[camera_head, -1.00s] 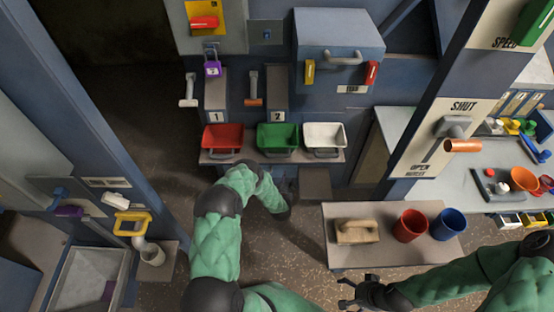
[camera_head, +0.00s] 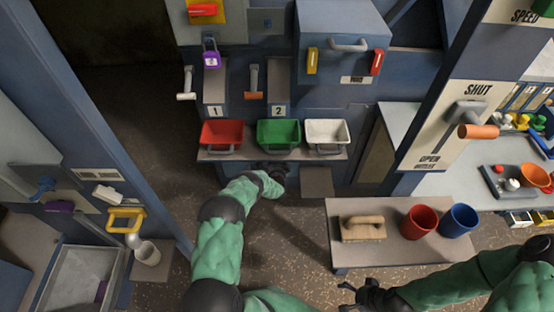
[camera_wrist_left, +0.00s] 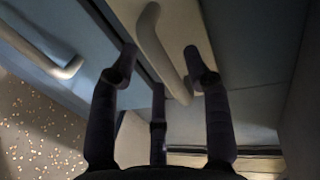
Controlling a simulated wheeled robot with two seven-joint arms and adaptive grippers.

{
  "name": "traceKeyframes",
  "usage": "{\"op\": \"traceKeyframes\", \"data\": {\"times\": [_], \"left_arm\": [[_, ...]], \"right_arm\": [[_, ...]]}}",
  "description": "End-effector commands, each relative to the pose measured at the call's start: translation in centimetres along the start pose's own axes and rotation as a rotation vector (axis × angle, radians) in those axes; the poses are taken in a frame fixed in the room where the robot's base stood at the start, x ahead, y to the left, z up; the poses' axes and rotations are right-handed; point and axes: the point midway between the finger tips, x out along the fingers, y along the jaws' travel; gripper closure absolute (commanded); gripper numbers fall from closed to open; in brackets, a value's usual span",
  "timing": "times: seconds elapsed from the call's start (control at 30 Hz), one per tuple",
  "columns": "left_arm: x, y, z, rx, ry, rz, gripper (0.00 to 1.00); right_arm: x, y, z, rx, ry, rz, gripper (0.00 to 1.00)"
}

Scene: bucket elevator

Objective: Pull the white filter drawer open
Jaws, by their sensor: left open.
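In the left wrist view a pale bar handle (camera_wrist_left: 165,52) stands on a white panel (camera_wrist_left: 185,25), which looks like the filter drawer's front. My left gripper (camera_wrist_left: 162,60) is open, with dark fingers on both sides of this handle and a third finger below. I cannot tell whether they touch it. In the head view my left gripper (camera_head: 274,170) is just under the front edge of the bucket shelf, where the drawer cannot be made out. My right gripper (camera_head: 352,296) looks open and empty near the bottom edge.
Red (camera_head: 222,133), green (camera_head: 279,133) and white (camera_head: 327,132) buckets stand on the shelf above my left gripper. Another pale handle (camera_wrist_left: 60,65) is at left in the wrist view. A low table (camera_head: 340,255) holds a brush (camera_head: 363,228) and two cups.

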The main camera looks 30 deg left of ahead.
Motion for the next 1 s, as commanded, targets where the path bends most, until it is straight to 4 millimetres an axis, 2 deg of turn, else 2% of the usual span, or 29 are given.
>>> {"op": "traceKeyframes", "data": {"times": [0.2,0.5,0.53,0.6,0.7,1.0], "left_arm": [[1.5,0.1,0.0,0.000,0.000,0.000,0.51],[1.7,-0.1,0.0,0.000,0.000,0.000,0.51],[1.7,-0.1,0.0,0.000,0.000,0.000,0.57],[1.7,-0.1,0.0,0.000,0.000,0.000,0.77],[1.7,-0.1,0.0,0.000,0.000,0.000,1.00],[1.1,0.1,0.0,0.000,0.001,0.003,1.00]], "right_arm": [[0.9,0.3,0.0,0.000,0.000,0.000,0.00],[0.8,0.3,0.0,0.000,0.000,0.000,0.00],[0.8,0.3,0.0,0.000,0.000,0.000,0.00],[0.8,0.3,0.0,0.000,0.000,0.000,0.00],[0.8,0.3,0.0,0.000,0.000,0.000,0.00],[0.5,0.2,0.0,0.000,0.000,0.000,0.00]]}}
